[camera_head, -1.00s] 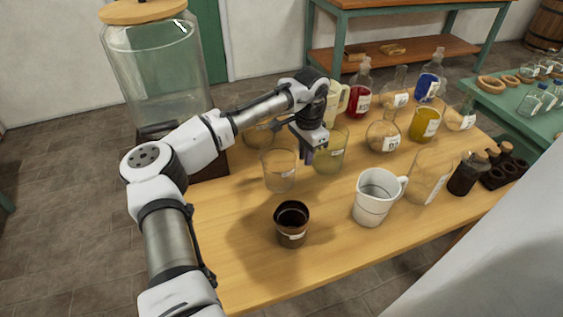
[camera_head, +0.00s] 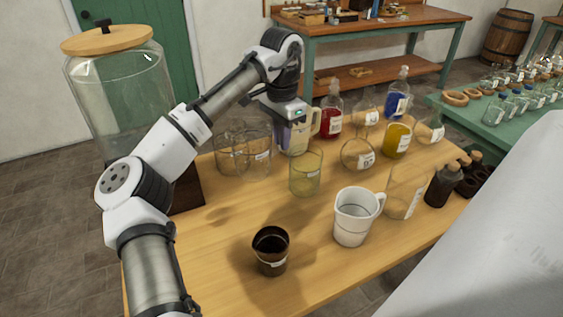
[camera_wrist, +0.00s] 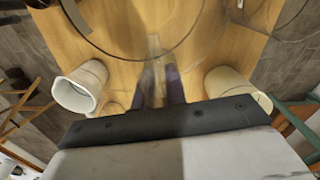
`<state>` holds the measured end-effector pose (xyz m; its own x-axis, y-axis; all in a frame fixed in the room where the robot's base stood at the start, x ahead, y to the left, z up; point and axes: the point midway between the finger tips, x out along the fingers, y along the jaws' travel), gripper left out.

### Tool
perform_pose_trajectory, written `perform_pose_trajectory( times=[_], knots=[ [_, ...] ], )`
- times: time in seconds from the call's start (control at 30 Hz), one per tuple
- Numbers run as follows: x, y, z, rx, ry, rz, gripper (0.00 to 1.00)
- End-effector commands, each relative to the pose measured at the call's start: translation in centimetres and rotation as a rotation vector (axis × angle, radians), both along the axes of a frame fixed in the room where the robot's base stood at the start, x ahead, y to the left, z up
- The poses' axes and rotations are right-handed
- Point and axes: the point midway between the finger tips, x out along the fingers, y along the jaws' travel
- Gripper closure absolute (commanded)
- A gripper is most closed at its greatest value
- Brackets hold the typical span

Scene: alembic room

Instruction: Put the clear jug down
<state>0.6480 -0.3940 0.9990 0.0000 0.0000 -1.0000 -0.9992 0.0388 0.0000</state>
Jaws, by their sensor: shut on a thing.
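The clear jug (camera_head: 254,167) is a see-through, straight-sided vessel with a small white label, at the back left of the table in the head view. My gripper (camera_head: 282,138) is at its right side, with the fingers pointing down and shut on it. In the wrist view the fingers (camera_wrist: 161,75) are close together beside a wide, clear round rim (camera_wrist: 135,59). The handle is not clear to see. The jug looks upright. I cannot tell whether its base touches the wooden table (camera_head: 215,270).
Another clear vessel (camera_head: 226,160) overlaps the jug on the left. A greenish beaker (camera_head: 305,175) stands in front right, a cream jug (camera_head: 299,140) behind the fingers. A large glass tank (camera_head: 115,95) stands at the left. Table is bare around the brown cup (camera_head: 270,252) and white mug (camera_head: 352,220).

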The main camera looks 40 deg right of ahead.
Motion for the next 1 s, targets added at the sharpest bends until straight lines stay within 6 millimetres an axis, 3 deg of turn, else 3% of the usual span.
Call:
perform_pose_trajectory(
  times=[0.1,0.2,0.73,1.0],
  knots=[
    [0.0,-0.1,3.1,-0.001,-0.004,-0.001,1.0],
    [0.0,0.0,4.9,0.0,-0.004,0.0,1.0],
    [0.0,0.0,8.6,0.0,0.0,-0.001,1.0],
    [0.0,0.0,14.7,0.0,0.0,-0.001,1.0]
  ],
)
